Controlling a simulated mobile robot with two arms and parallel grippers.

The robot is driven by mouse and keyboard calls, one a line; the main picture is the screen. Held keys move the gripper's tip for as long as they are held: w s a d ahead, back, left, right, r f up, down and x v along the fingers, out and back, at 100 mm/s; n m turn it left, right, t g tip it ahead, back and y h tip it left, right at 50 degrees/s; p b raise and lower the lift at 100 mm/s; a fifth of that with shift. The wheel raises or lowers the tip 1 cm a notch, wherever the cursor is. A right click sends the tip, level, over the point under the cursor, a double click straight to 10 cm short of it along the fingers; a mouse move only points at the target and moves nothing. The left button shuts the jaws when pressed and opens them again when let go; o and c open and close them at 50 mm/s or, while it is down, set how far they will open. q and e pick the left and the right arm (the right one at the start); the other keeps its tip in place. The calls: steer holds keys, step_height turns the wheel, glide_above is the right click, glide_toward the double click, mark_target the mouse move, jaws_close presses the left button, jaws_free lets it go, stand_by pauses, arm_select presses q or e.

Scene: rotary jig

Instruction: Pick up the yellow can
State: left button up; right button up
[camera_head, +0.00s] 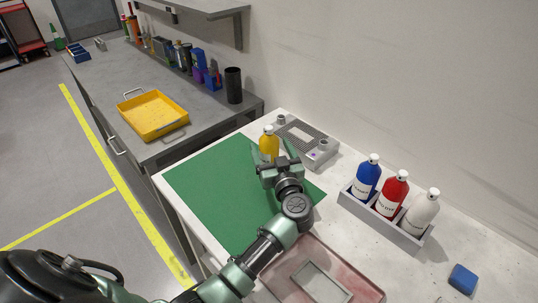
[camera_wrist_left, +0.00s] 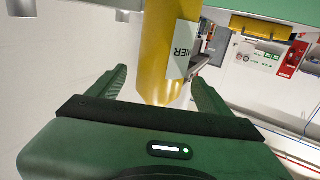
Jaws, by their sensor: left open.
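The yellow can (camera_head: 269,142) is a yellow bottle-like container with a pale top. It stands on the far part of the green mat (camera_head: 215,190). My left gripper (camera_head: 273,156) is at the can, and its arm hides the lower part of it. In the left wrist view the yellow can (camera_wrist_left: 156,45), with a white label, is between the two spread green fingers of my left gripper (camera_wrist_left: 160,88). A gap shows on each side of it. My right gripper is not in view.
A grey metal fixture (camera_head: 308,142) stands right behind the can. A grey holder (camera_head: 390,226) with blue, red and white bottles is to the right. A reddish tray (camera_head: 358,288) and a blue block (camera_head: 462,279) lie nearer. A yellow tray (camera_head: 152,115) is on the grey bench.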

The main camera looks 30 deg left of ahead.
arm_select(q)
steer(key=shift+x, duration=1.15)
steer(key=shift+d, duration=0.1)
steer(key=c, duration=1.5)
jaws_close()
steer(key=shift+r, duration=0.15)
